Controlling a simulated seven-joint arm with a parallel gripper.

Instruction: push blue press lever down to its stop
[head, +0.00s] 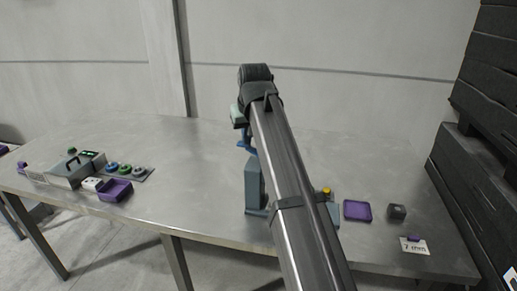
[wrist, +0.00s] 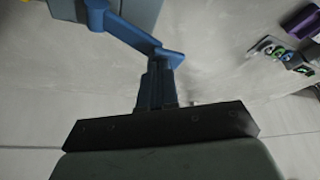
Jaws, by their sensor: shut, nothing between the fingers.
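The blue press lever (wrist: 128,35) shows in the wrist view as an angled arm with a flat end pad, joined to the grey press body (wrist: 120,8). In the head view the press stands as a grey-blue post (head: 255,183), with blue of the lever (head: 250,148) just above it, partly hidden by my arm. My gripper (wrist: 158,70) is shut and empty. Its fingertips are at the lever's end pad in the wrist view; I cannot tell whether they touch it. In the head view the fingers are mostly hidden behind the wrist.
Right of the press are a yellow button (head: 327,190), a purple tray (head: 357,211), a dark cube (head: 397,211) and a label card (head: 414,246). At left are a grey box (head: 70,172), a purple bin (head: 115,191) and several round knobs (head: 124,169). Dark stacked panels (head: 490,130) border the right.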

